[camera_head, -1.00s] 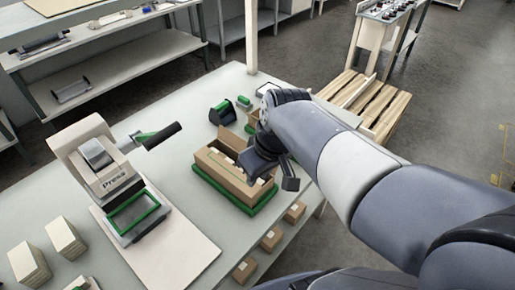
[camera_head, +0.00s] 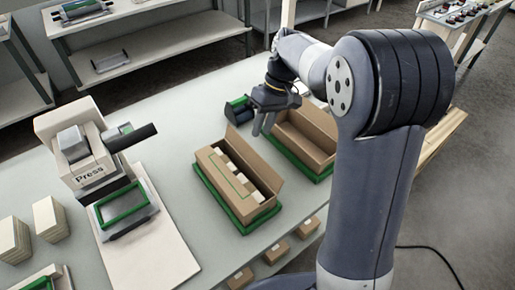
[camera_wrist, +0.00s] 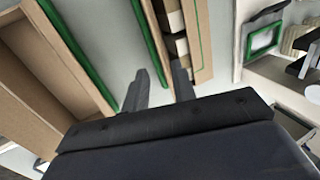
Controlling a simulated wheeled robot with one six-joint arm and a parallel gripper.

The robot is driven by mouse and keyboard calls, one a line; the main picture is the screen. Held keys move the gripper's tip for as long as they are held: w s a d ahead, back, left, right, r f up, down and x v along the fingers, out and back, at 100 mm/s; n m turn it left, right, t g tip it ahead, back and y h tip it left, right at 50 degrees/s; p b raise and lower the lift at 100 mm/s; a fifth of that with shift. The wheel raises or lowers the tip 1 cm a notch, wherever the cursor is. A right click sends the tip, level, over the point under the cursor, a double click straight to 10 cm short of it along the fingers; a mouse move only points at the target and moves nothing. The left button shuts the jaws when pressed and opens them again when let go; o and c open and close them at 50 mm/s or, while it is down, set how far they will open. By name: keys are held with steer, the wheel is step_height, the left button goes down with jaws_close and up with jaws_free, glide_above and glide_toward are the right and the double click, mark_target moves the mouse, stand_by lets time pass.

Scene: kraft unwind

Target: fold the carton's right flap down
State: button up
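The carton (camera_head: 215,180) is a long brown box in a green-rimmed tray (camera_head: 241,227), left of a second carton. Its right flap (camera_head: 262,168) stands up along its right side. White and brown packs show inside it, beside a brown panel with a green outline. The packs (camera_wrist: 176,30) also show in the wrist view. My gripper (camera_head: 263,130) is above the table near the carton's far end, its fingers pointing down. In the wrist view my gripper (camera_wrist: 160,90) has its two fingers apart with nothing seen held. I cannot tell whether the flap lies between them.
A second open carton (camera_head: 322,150) stands close on the right in another green tray. A dark green-and-black device (camera_head: 238,110) is behind the carton. A press (camera_head: 85,150) stands at the left. Small brown boxes (camera_head: 278,252) are at the front edge.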

mark_target(254, 150)
steer(key=x, duration=0.8)
steer(key=shift+s+a+f+p, duration=0.1)
steer(key=shift+f+p, duration=0.15)
steer(key=shift+p, duration=0.1)
steer(key=shift+c, duration=0.5)
jaws_close()
